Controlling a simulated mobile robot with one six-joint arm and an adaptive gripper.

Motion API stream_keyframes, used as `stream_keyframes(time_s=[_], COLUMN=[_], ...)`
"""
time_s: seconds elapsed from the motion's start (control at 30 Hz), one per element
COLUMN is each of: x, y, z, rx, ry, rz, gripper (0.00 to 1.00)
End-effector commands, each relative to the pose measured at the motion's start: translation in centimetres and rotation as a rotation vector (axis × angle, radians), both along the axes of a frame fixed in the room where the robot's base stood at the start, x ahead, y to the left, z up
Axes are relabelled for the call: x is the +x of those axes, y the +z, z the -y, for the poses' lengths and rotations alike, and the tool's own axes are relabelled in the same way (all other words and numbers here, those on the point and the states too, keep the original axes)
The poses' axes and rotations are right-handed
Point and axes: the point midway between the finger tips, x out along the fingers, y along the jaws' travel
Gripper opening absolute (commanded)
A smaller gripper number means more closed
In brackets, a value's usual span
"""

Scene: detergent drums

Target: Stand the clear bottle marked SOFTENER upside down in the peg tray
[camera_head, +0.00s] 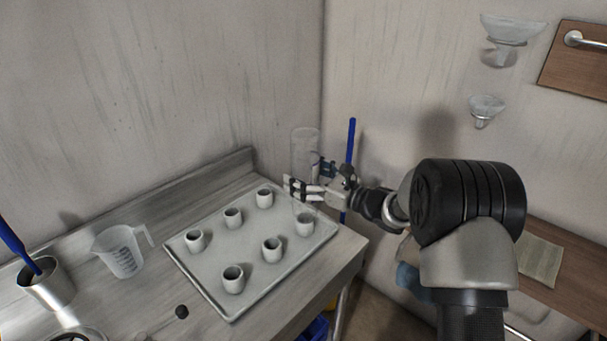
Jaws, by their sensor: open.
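The clear bottle (305,146) is see-through and roughly upright at the right end of the peg tray (207,291), above or behind the right-hand peg. Its lower part is faint behind my fingers, and I cannot read its marking or tell whether its base touches the tray. My gripper (306,180) is open, with its fingers at the bottle's lower half. I cannot tell whether they touch it. The tray holds several short white hollow pegs in two rows, including a near one (233,279) and the right-hand one (305,225).
A clear measuring jug (120,252) stands left of the tray. A metal cup (47,285) with a blue-handled tool is at the far left. A small black cap (182,312) lies in front. A blue pole (350,150) stands behind my gripper. The bench has a raised back edge.

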Motion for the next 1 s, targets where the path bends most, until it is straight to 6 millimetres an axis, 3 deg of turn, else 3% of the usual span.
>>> stream_keyframes(time_s=[0.5, 0.73, 0.87, 1.0], x=[-5.0, -6.2, -5.2, -3.6], y=[0.1, 0.2, 1.8, 5.4], z=[8.0, 9.8, 10.6, 13.1], rx=[0.001, 0.001, 0.015, 0.124], ry=[-0.004, -0.008, -0.096, -0.352], rz=[0.001, -0.005, -0.096, -0.341], gripper=[0.83, 0.83, 0.83, 0.83])
